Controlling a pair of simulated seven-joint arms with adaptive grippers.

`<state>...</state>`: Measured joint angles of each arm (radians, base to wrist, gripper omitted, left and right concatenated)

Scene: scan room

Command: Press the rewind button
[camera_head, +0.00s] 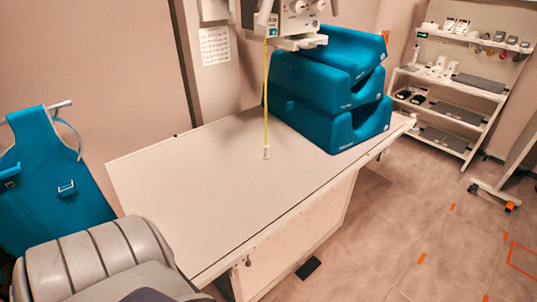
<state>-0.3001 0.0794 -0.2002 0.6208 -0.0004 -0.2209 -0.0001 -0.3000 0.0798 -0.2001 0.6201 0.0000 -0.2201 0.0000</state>
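No button marked as rewind can be made out. A yellow tape (267,95) hangs straight down from the overhead unit (300,22) at the top middle. A pale end piece (267,152) is at its lower end, over the white table; I cannot tell whether it touches the top. A small housing with a green label (272,25) sits where the tape comes out. Round knobs (297,7) show on the unit, which is cut off by the top edge. Neither of my grippers is in view.
The white table (200,185) is bare at its near left. Stacked blue cushions (325,88) stand on its far end. A blue apron (50,185) hangs at left, above a grey ribbed form (90,262). A shelf rack (455,85) stands at right; the tiled floor is mostly open.

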